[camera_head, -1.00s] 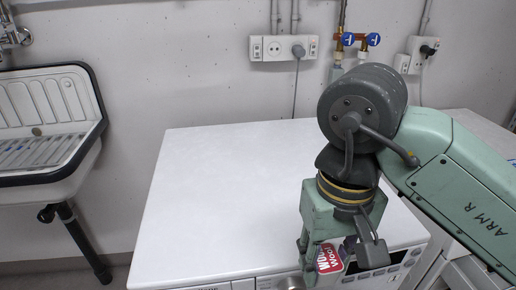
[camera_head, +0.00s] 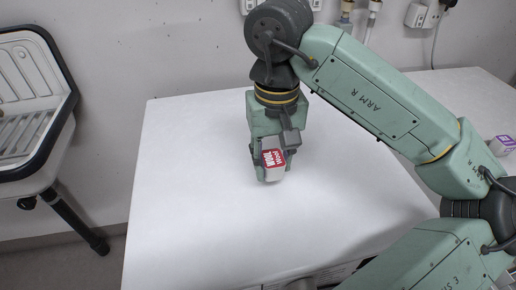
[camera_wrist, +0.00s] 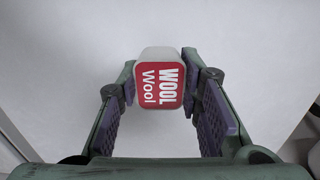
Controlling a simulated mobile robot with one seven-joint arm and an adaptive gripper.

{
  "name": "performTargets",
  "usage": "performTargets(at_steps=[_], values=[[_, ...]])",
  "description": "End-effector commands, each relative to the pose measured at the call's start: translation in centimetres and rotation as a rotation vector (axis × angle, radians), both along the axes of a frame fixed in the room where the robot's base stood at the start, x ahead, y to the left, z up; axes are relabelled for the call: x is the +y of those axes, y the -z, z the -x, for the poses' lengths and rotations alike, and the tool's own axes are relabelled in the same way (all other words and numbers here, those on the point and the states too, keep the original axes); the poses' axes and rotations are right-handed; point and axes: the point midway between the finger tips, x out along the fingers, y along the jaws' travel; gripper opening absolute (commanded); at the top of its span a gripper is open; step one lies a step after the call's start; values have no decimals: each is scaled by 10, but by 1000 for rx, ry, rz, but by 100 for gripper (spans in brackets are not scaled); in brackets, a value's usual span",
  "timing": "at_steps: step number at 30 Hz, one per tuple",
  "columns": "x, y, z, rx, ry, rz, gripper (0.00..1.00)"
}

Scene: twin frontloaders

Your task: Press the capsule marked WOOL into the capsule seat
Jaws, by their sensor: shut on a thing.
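The capsule marked WOOL (camera_head: 274,160) is a small pale block with a red label and white lettering. My gripper (camera_head: 268,170) is shut on it and holds it over the middle of the white machine top (camera_head: 190,200). How high it hangs above the top is hard to tell. In the wrist view the WOOL capsule (camera_wrist: 160,88) sits between the two finger pads of my gripper (camera_wrist: 160,75), label facing the camera. The capsule seat is not seen in either view. Only a sliver of the machine's front panel (camera_head: 335,277) shows, partly behind my arm.
A small block with a purple label (camera_head: 501,145) stands at the right edge on a second white surface. A white sink with a dark rim (camera_head: 62,90) is at the left. Wall taps and sockets are at the back. The white top around my gripper is clear.

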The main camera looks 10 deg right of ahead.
Motion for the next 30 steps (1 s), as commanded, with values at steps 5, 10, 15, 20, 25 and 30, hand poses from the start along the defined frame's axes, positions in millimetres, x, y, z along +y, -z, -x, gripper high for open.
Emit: performTargets(at_steps=[5, 10, 15, 20, 25, 30], values=[[11, 1, -31, 1, -2, -1, 11], [14, 3, -44, 1, -1, -1, 11], [17, 21, -51, 3, -1, -1, 11], [16, 38, -52, 0, 1, 0, 11], [16, 40, -52, -1, 0, 1, 11], [16, 43, -52, -1, 0, 1, 11]])
